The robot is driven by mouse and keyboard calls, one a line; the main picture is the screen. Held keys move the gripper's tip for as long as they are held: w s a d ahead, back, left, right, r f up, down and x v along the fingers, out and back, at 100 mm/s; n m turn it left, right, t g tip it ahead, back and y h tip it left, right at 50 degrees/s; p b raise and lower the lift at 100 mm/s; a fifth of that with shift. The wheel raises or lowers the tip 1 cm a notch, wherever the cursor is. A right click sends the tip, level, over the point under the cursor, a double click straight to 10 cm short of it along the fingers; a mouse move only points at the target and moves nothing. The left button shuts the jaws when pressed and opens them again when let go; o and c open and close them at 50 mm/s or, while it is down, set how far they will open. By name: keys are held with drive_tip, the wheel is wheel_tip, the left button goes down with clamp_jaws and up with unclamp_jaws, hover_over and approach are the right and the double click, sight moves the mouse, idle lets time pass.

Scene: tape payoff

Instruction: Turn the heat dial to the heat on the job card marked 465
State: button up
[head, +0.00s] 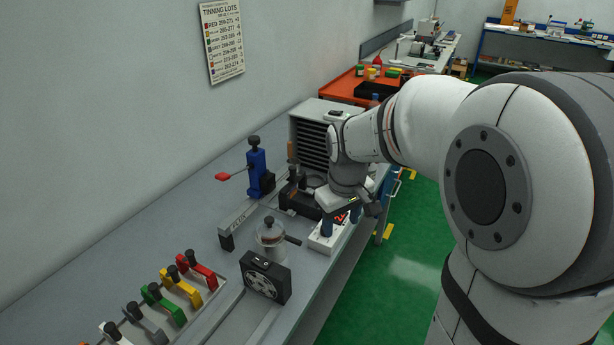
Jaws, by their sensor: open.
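My gripper (336,221) points down over a small white box (321,244) near the front edge of the grey bench. Dark blue finger-like parts reach down to the box. My wrist covers much of the space around it. A small red lit mark (340,217) shows beside the gripper; I cannot read it. The heat dial cannot be made out and may be hidden by my gripper. No card marked 465 can be read. A wall chart headed TINNING LOTS (222,40) lists coloured names with number ranges, too small to read surely. The gripper is open.
A lidded glass jar (270,238) and a black fan box (265,278) stand left of and nearer than the white box. A blue lever stand (259,172), a louvred grey cabinet (311,140) and coloured handles (187,286) share the bench. Green floor lies right.

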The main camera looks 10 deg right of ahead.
drive_tip(key=w+f+n, duration=0.1)
drive_tip(key=w+f, duration=0.1)
drive_tip(key=w, duration=0.2)
drive_tip(key=w+f+n+p, duration=0.1)
drive_tip(key=w+f, duration=0.1)
drive_tip(key=w, duration=0.2)
drive_tip(key=w+f+n+g+p, duration=0.1)
drive_tip(key=w+f+n, duration=0.1)
drive_tip(key=w, duration=0.2)
drive_tip(key=shift+w+a+f, duration=0.1)
drive_tip(key=shift+w+a, duration=0.2)
drive_tip(key=shift+a, duration=0.05)
drive_tip(key=f, duration=0.2)
drive_tip(key=f+p, duration=0.1)
drive_tip(key=f, duration=0.5)
drive_tip(key=shift+w+d+p, duration=0.15)
drive_tip(key=shift+w+p, duration=0.1)
drive_tip(key=shift+p, duration=0.1)
drive_tip(key=shift+c, duration=0.5)
